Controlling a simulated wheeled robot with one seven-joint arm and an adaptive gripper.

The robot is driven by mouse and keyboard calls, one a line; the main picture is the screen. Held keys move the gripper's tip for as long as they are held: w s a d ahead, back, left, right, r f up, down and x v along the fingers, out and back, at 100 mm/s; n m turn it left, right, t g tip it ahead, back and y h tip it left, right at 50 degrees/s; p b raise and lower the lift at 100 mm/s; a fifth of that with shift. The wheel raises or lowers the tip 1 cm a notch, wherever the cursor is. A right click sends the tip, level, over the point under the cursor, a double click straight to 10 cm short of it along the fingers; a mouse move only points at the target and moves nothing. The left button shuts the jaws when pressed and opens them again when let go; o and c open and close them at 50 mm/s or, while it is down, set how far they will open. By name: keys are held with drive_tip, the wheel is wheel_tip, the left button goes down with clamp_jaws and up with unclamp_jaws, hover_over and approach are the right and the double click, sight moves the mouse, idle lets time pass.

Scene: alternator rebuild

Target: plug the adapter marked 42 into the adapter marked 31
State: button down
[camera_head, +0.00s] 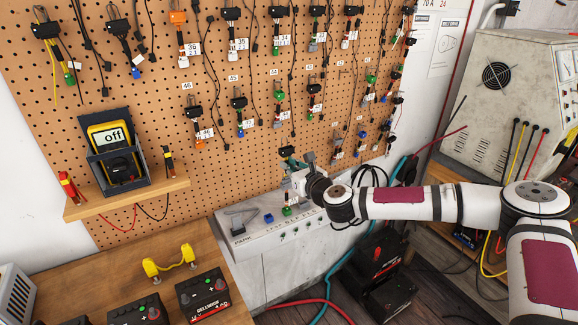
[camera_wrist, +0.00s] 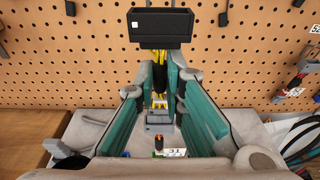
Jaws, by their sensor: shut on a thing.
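My gripper (camera_head: 298,182) is over the light machine top beside the pegboard. In the wrist view its teal-padded jaws (camera_wrist: 162,122) are shut on an adapter with a black box (camera_wrist: 161,26), yellow wires and a grey plug (camera_wrist: 158,119) pointing down. No number shows on it. Below the plug stands an adapter with a dark, orange-tipped end (camera_wrist: 158,144) and a white tag (camera_wrist: 175,152) that appears to read 31. In the head view a green-based piece (camera_head: 287,210) stands under my gripper. The plug appears above the lower adapter; I cannot tell whether they touch.
A blue piece (camera_head: 268,218) is on the machine top (camera_head: 238,214) to the left. The pegboard (camera_head: 250,150) behind carries several hanging adapters and cables. A multimeter (camera_head: 118,150) stands on a wooden shelf. Black batteries (camera_head: 380,260) sit on the floor below my arm.

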drive_tip(key=shift+f, duration=0.2)
idle(0.6)
drive_tip(key=c, duration=1.6)
unclamp_jaws()
drive_tip(key=v, duration=1.2)
drive_tip(key=shift+a, duration=0.1)
